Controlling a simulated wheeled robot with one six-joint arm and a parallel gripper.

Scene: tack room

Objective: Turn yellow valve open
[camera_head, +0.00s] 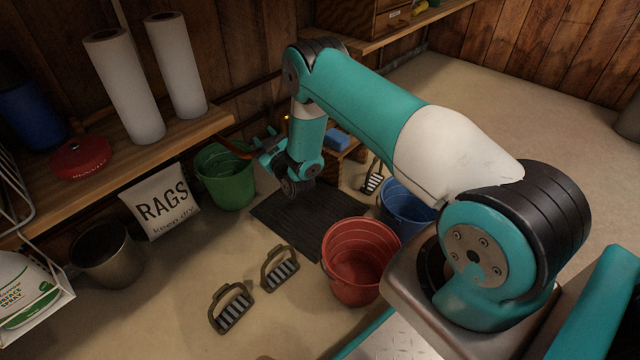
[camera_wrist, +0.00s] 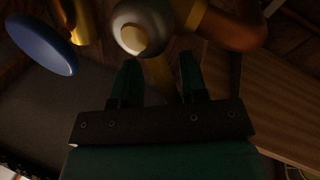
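A round metal fitting with a pale centre (camera_wrist: 131,38) lies just beyond the fingertips. A copper pipe (camera_wrist: 232,28) runs beside it at right. A blue disc (camera_wrist: 40,43) and a brass-yellow piece (camera_wrist: 80,20) are at upper left.
A green bucket (camera_head: 224,182), red bucket (camera_head: 352,262) and blue bucket (camera_head: 405,207) stand around a black mat (camera_head: 305,222). A wooden shelf (camera_head: 195,130) with paper rolls (camera_head: 125,90) is at left. A blue sponge (camera_head: 337,139) lies right of my wrist.

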